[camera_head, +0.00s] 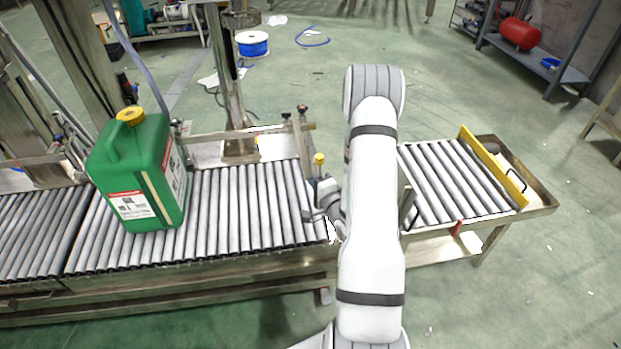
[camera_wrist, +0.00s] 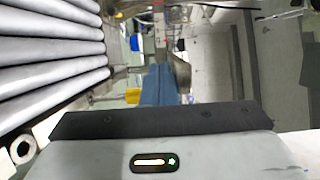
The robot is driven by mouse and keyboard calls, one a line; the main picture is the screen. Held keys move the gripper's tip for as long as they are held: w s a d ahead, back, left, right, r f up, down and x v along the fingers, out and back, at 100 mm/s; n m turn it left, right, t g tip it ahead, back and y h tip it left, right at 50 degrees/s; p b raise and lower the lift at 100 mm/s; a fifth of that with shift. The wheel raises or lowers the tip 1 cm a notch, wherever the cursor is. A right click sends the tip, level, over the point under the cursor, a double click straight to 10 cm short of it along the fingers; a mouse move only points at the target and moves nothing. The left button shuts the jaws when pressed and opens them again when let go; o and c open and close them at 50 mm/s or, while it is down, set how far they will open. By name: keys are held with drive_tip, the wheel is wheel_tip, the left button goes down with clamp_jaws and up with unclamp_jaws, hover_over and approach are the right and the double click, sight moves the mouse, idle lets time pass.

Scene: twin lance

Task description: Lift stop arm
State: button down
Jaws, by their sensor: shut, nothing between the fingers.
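I cannot tell for sure which part is the stop arm; the gap between the two roller conveyors is mostly hidden behind my white arm. A yellow-topped post (camera_head: 319,160) stands at the right end of the left conveyor, close to my arm. A yellow patch, perhaps the same top, shows in the wrist view (camera_wrist: 133,97). My gripper (camera_head: 312,215) is partly hidden by my arm, low beside the left conveyor's right end. It is shut and empty.
A green jerrycan (camera_head: 135,180) with a yellow cap stands upright on the left conveyor (camera_head: 230,205). The right conveyor (camera_head: 450,180) is empty and has a yellow bar (camera_head: 492,165) across its far end. A red-tipped part (camera_head: 457,227) sits at its front edge.

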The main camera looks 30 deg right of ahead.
drive_tip(key=shift+r+p, duration=1.9)
drive_tip(key=shift+r, duration=0.95)
drive_tip(key=shift+w, duration=0.1)
drive_tip(key=shift+w+d+r+p, duration=0.1)
drive_tip(key=shift+w+r+p, duration=0.1)
drive_tip(key=shift+r+p, duration=0.55)
drive_tip(key=shift+w+d+r+p, duration=0.1)
drive_tip(key=shift+w+r+p, duration=0.25)
drive_tip(key=shift+r, duration=0.65)
drive_tip(key=shift+w+r+p, duration=0.1)
drive_tip(key=shift+r+p, duration=0.55)
drive_tip(key=shift+r, duration=0.25)
